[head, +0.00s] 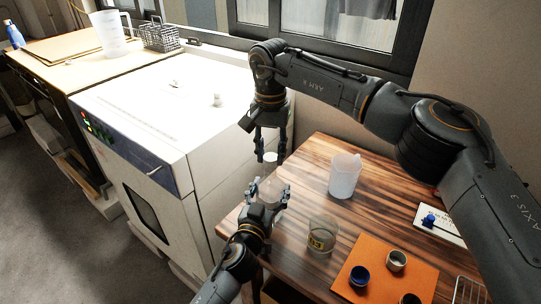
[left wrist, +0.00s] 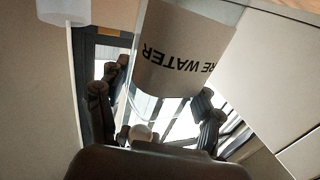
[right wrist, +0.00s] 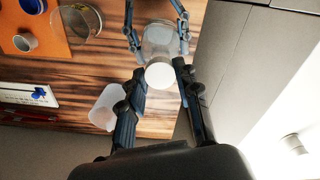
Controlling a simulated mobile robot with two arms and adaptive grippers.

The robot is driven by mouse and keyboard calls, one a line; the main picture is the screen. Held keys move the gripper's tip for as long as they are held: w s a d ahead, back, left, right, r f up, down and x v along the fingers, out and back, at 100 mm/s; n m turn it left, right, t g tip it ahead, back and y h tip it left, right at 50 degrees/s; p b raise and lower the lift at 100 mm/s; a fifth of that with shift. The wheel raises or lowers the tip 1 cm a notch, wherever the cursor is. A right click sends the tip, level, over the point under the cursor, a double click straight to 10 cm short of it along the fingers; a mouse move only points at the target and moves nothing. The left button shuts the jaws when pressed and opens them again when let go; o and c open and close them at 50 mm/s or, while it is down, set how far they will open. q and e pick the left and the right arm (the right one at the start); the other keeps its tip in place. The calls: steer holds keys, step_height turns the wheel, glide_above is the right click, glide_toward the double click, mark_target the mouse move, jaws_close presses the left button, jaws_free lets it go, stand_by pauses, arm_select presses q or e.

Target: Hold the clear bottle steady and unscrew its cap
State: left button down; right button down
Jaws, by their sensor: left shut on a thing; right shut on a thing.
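The clear bottle (head: 271,190) is upright at the table's left edge, with my left gripper (head: 268,187) shut around its body. In the left wrist view the bottle (left wrist: 190,50) shows a tan label with dark letters, partly reading "RE WATER". My right gripper (head: 271,152) points down from above and is shut on the white cap (head: 271,157). In the right wrist view the cap (right wrist: 159,75) sits between my right fingertips, in line with the bottle (right wrist: 163,40) beyond it.
A white beaker (head: 345,175) and a glass jar (head: 322,234) stand close by on the wooden table (head: 300,190). Small cups (head: 396,260) stand on an orange mat (head: 375,285). The white oven (head: 190,120) is to the left, with small items on top.

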step_height(320, 180, up, 3)
steer(key=shift+f, duration=0.1)
arm_select(q)
steer(key=shift+c, duration=0.8)
jaws_free()
